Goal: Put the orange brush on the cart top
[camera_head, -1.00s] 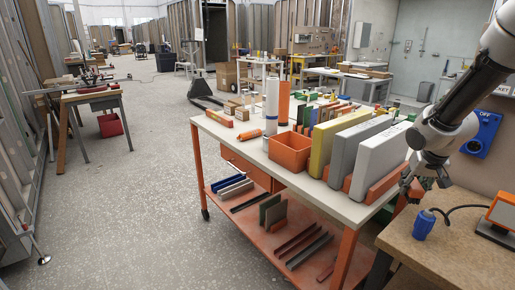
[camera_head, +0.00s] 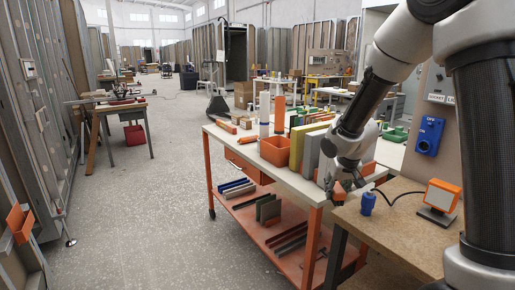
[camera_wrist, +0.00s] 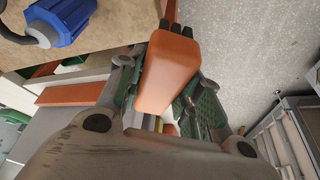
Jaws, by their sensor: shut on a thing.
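My gripper (camera_head: 339,191) is shut on the orange brush (camera_wrist: 168,72), a rounded orange block with dark tips at its upper end in the wrist view. In the head view only a small orange bit of it shows between the fingers. The cart has a pale top (camera_head: 291,183) on an orange frame. My gripper is at the cart's near right corner, beside the wooden workbench (camera_head: 405,228). I cannot tell whether the brush is over the cart top or just off its edge.
An orange bin (camera_head: 274,150), upright panels (camera_head: 312,152) and white bottles crowd the cart top; its left front strip is bare. A blue plug (camera_head: 368,203) and an orange-framed device (camera_head: 440,200) stand on the workbench. Open floor (camera_head: 150,220) lies left of the cart.

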